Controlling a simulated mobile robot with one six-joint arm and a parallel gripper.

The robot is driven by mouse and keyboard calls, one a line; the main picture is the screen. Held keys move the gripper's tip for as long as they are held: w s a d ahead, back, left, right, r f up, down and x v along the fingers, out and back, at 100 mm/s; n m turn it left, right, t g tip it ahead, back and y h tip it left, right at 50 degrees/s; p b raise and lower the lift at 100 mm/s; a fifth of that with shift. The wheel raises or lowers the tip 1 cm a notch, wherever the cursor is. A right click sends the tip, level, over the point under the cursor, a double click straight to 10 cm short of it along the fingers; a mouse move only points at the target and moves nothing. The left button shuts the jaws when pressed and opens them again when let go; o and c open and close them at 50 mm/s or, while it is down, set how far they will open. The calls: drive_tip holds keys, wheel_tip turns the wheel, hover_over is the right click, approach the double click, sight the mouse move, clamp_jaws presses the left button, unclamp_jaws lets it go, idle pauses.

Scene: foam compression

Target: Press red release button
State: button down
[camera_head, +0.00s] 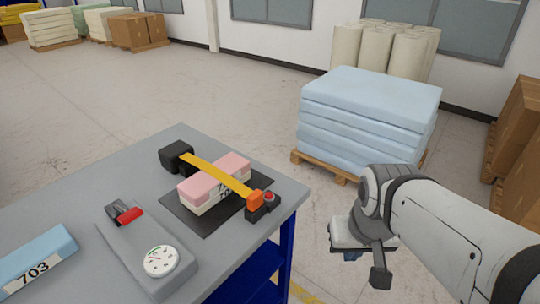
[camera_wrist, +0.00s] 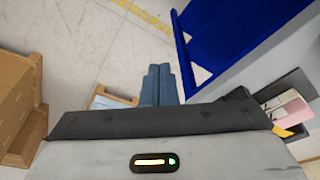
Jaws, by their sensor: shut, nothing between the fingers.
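A small round red button (camera_head: 269,196) sits on a dark housing beside an orange buckle (camera_head: 256,203) at the table's right corner. A yellow-orange strap (camera_head: 215,175) runs from the buckle over a pink and white foam block (camera_head: 227,164) to a black block (camera_head: 177,157). The foam lies on a dark mat (camera_head: 184,214). My gripper (camera_head: 350,256) is right of the table, beyond its edge and apart from the button. In the wrist view its blue fingers (camera_wrist: 158,83) are together and empty. There, the foam (camera_wrist: 291,108) shows at the right edge, and the button cannot be made out.
The grey table (camera_head: 85,203) carries a gauge unit (camera_head: 160,261) with a red lever (camera_head: 130,214) and a blue foam block (camera_head: 35,262) labelled 703. A pallet of blue foam (camera_head: 365,110) stands behind my arm. Brown boxes (camera_head: 521,120) stand at right. Open floor lies behind the table.

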drive_tip(key=w+a+r+m+y+p, duration=0.4)
drive_tip(key=w+a+m+y+p, duration=0.15)
drive_tip(key=w+a, duration=0.45)
drive_tip(key=m+t+y+p, duration=0.25)
drive_tip(key=m+p, duration=0.25)
drive_tip(key=m, duration=0.4)
hover_over(269, 196)
drive_tip(key=d, duration=0.1)
drive_tip(key=f, duration=0.2)
drive_tip(key=shift+w+r+g, duration=0.15)
drive_tip(key=shift+r+g, duration=0.05)
drive_tip(key=shift+g, duration=0.25)
drive_tip(key=shift+f+b, duration=0.1)
drive_tip(key=shift+b, duration=0.2)
wheel_tip(269, 196, down, 8)
drive_tip(key=b, duration=0.5)
drive_tip(key=shift+b, duration=0.35)
drive_tip(key=shift+f+b, duration=0.3)
drive_tip(key=shift+b, duration=0.15)
drive_tip(key=shift+f, duration=0.1)
drive_tip(key=shift+f+b, duration=0.3)
drive_tip(key=shift+b, duration=0.3)
